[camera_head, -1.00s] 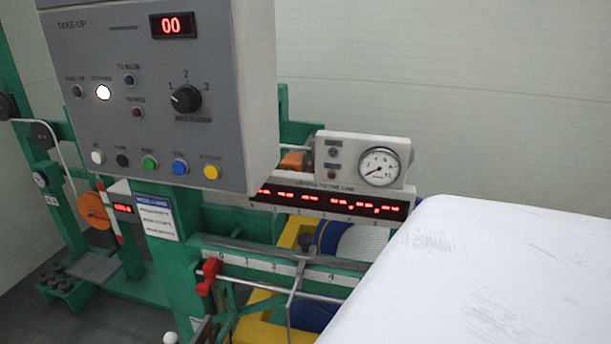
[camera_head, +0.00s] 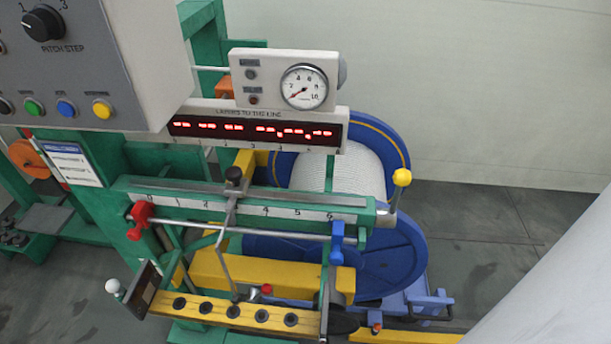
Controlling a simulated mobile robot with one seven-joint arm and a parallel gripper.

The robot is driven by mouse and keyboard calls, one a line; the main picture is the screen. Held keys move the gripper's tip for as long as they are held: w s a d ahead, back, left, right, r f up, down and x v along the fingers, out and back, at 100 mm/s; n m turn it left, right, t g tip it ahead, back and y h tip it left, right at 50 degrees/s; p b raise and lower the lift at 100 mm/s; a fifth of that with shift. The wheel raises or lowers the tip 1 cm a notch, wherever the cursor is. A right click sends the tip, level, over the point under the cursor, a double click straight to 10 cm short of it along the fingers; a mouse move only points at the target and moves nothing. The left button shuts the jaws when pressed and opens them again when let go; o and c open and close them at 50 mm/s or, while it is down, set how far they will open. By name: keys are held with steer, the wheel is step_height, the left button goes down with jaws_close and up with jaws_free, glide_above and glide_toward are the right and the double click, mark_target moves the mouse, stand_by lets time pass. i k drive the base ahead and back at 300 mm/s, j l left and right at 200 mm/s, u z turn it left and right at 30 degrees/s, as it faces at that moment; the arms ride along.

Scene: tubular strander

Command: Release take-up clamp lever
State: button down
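The take-up stand has a green rail with a numbered scale (camera_head: 290,211). A short lever with a yellow ball knob (camera_head: 402,178) stands upright at the rail's right end. A lever with a white ball (camera_head: 113,287) sticks out at the lower left, by a dark plate. I cannot tell from the frames which of them is the clamp lever. A blue reel (camera_head: 383,146) wound with white strand stands behind the rail. My gripper is not in view; a pale surface, likely my own arm, fills the lower right corner.
A grey control box (camera_head: 120,60) hangs at the upper left. A pressure gauge (camera_head: 304,87) and a red display (camera_head: 253,130) sit above the rail. A red stop (camera_head: 139,218) and a blue stop (camera_head: 337,240) are on a rod below. Open floor (camera_head: 480,230) lies to the right.

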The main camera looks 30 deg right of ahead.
mark_target(253, 295)
steer(key=z, duration=0.75)
steer(key=k+l+u, duration=0.1)
steer(key=l+u, duration=0.2)
steer(key=k+l+u, duration=0.15)
steer(key=l+u, duration=0.2)
steer(key=l, duration=0.15)
steer(key=k+l+u, duration=0.15)
steer(key=l+u, duration=0.15)
steer(key=k+l+z, duration=0.1)
steer(key=l+z, duration=0.65)
